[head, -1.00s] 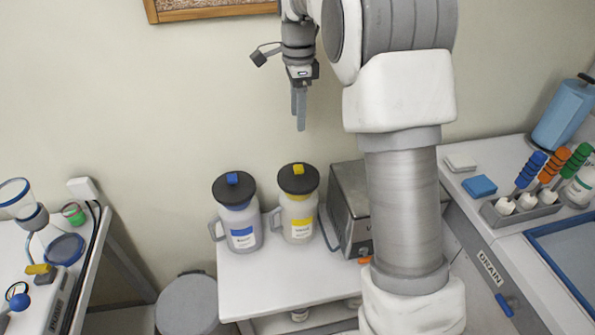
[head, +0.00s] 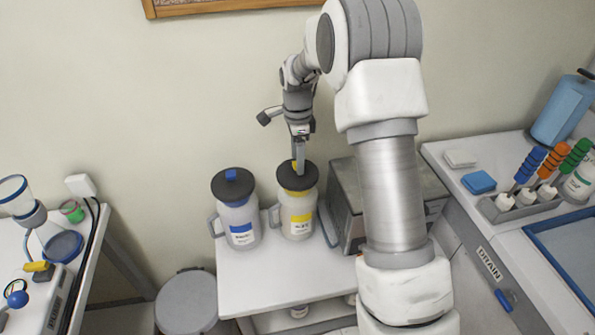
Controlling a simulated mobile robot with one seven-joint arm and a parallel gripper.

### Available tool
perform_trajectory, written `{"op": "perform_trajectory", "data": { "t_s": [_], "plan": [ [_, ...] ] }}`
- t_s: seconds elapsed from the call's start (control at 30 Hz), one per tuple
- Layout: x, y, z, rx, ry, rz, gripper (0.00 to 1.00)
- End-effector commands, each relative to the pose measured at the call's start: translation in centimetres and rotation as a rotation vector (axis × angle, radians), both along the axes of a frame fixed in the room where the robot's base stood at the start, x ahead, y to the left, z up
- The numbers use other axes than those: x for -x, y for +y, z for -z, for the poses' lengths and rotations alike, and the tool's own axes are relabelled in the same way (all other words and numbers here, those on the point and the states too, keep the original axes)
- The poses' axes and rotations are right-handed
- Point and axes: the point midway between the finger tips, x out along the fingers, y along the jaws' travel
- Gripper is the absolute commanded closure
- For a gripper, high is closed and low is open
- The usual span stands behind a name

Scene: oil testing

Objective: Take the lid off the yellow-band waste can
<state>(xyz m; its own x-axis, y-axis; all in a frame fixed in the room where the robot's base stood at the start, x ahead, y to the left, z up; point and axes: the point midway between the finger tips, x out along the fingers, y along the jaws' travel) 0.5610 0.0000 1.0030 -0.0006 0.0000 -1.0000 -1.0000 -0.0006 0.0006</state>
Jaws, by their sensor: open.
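The yellow-band waste can (head: 297,220) stands upright on a small white table. Its dark round lid (head: 306,180) is on it, with a yellow knob (head: 294,166) on top. My gripper (head: 299,170) points straight down over this lid, with its fingers at the knob. The jaws are open. The fingers partly cover the knob, and I cannot tell whether they touch it. A matching blue-band can (head: 240,225) with a dark lid and blue knob stands just to the left.
A grey metal box (head: 345,190) stands close on the right of the yellow-band can. The white table (head: 265,285) is clear in front of the cans. A grey lidded bin (head: 187,300) stands on the floor at left.

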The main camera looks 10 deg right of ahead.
Motion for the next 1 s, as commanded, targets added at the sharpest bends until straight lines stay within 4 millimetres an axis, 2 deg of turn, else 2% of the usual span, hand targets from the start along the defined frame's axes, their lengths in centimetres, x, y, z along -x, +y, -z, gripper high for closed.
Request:
{"op": "perform_trajectory", "data": {
  "t_s": [0.1,0.3,0.37,0.6,0.7,1.0],
  "plan": [
    [0.05,-0.03,0.77,0.0,0.001,0.0,0.32],
    [0.03,-0.01,0.79,0.0,0.0,0.001,0.32],
    [0.02,-0.01,0.78,0.0,0.0,0.0,0.42],
    [0.02,0.0,0.75,0.0,0.0,0.0,0.85],
    [0.01,0.0,0.74,0.0,0.0,0.0,1.0],
    [0.0,0.01,0.71,0.0,-0.001,0.0,1.0]
  ]
}}
